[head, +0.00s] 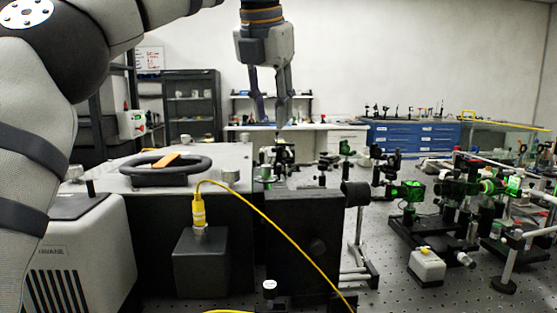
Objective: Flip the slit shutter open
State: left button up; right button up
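My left gripper (270,121) hangs fingers-down at the upper middle of the head view. A gap shows between its two fingers, and nothing is seen held there. Below the fingertips, at the back edge of the bench, is a small dark optical mount (281,153). I cannot tell whether the fingers touch it. I cannot pick out the slit shutter for certain, nor whether it is open or shut. A large grey instrument housing (120,181) stands at the left, with a black box (300,235) at its right side. My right gripper is not in view.
A black ring (166,176) with an orange piece lies on the housing. A yellow cable (262,218) runs from a dark box (201,262) across the black box. Several green-lit optics (407,191) and a white box (427,265) crowd the perforated bench at right.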

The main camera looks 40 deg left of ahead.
aim_at(279, 172)
pick_arm(q)
jog(key=x, duration=1.2)
jog(key=shift+w+r, duration=0.15)
grip_shut()
